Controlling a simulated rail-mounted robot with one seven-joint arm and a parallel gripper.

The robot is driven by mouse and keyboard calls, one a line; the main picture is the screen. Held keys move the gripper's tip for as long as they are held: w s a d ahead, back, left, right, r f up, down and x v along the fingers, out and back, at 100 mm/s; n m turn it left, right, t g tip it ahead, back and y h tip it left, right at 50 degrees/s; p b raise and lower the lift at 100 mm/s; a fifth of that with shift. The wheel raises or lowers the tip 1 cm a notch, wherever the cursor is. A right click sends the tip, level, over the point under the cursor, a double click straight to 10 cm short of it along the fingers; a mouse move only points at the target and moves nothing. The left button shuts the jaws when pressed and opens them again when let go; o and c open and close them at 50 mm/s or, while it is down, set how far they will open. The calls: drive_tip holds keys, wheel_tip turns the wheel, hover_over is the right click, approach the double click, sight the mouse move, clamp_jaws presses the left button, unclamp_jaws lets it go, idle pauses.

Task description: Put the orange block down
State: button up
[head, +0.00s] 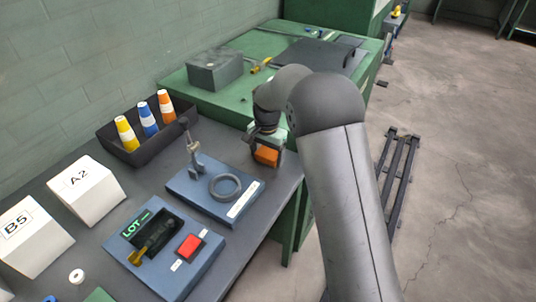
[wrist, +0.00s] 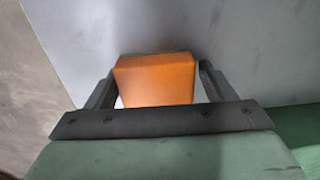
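The orange block (head: 267,156) is at my gripper (head: 266,150), by the right edge of the dark grey table (head: 200,255) in the head view. In the wrist view the orange block (wrist: 155,80) sits between the two finger ends of my gripper (wrist: 156,72), which come up close against its sides. The fingers appear shut on it. The grey tabletop shows beyond the block. Whether the block's underside touches the table cannot be told.
A blue plate with a grey ring (head: 225,187) and an upright post lies just left of my gripper. A black bin (head: 150,150) holds yellow, blue and orange cones. A blue LOT box with a red button (head: 190,246) stands nearer. A green bench (head: 220,100) is behind.

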sight(268, 153)
drive_tip(key=shift+s+d+f, duration=0.15)
drive_tip(key=shift+f, duration=0.25)
drive_tip(key=shift+s+d+f, duration=0.15)
drive_tip(key=shift+f, duration=0.25)
drive_tip(key=shift+r, duration=0.1)
drive_tip(key=shift+r+p, duration=0.3)
drive_tip(key=shift+r, duration=0.05)
wheel_tip(268, 153, up, 12)
drive_tip(key=f, duration=0.1)
drive_tip(key=s+d+r+n, duration=0.2)
drive_tip(key=s+d+r, duration=0.3)
drive_tip(key=s+d, duration=0.65)
drive_tip(key=s+d+f+n, duration=0.2)
drive_tip(key=s, duration=0.9)
drive_tip(key=s+d+f+n, duration=0.2)
drive_tip(key=s+d+f, duration=0.1)
drive_tip(key=s, duration=0.8)
drive_tip(key=shift+s+f, duration=0.15)
drive_tip(key=shift+f, duration=0.1)
